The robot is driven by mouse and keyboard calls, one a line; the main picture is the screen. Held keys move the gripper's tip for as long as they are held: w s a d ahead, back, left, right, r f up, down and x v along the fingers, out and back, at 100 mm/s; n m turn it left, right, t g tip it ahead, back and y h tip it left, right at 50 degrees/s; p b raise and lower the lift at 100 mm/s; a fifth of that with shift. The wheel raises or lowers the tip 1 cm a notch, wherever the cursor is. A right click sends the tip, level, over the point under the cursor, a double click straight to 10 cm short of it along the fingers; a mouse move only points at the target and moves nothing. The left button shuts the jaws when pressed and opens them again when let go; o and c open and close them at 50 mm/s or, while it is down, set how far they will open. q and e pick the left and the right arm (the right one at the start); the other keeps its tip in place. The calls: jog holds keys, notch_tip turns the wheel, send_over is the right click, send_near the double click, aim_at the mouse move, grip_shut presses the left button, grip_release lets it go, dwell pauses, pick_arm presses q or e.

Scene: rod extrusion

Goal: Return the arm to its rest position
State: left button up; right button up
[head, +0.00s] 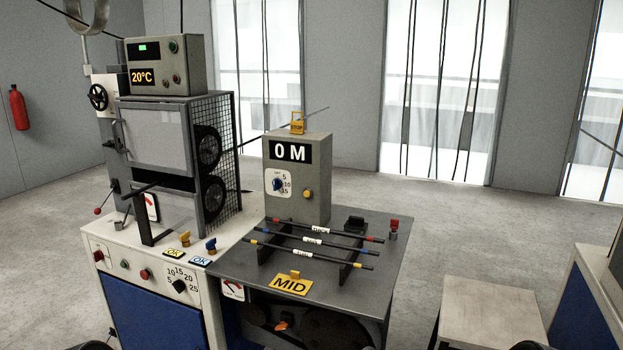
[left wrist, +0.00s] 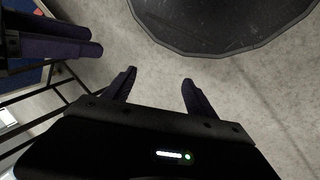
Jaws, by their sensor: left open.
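My left gripper (left wrist: 159,76) shows in the left wrist view, with two dark fingers apart and nothing between them. It hangs over bare grey floor. Dark purple finger-like parts (left wrist: 62,42) at the upper left of that view look like my right gripper; whether they are open or shut I cannot tell. In the head view only small dark shapes show at the bottom edge, at the left and right, and no gripper fingers can be made out there.
A white-topped extruder bench (head: 108,243) with a caged machine (head: 172,135) stands at the left. Beside it, a grey table (head: 377,284) carries a "0 M" box (head: 313,198), a rack of rods (head: 322,242) and a "MID" sign (head: 291,285). A pale stand (head: 490,308) is lower right.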

pick_arm(q)
jog(key=r+p, duration=0.1)
jog(key=r, duration=0.1)
jog(key=r+p, duration=0.1)
jog(key=r, duration=0.1)
jog(key=shift+s+d+r, duration=0.15)
jog(key=shift+s+r, duration=0.05)
jog(key=shift+r, duration=0.15)
pick_arm(e)
jog(key=r, duration=0.4)
jog(key=shift+s+a+r, duration=0.15)
jog(key=shift+s+r, duration=0.05)
jog(key=shift+r, duration=0.1)
dwell(1.9)
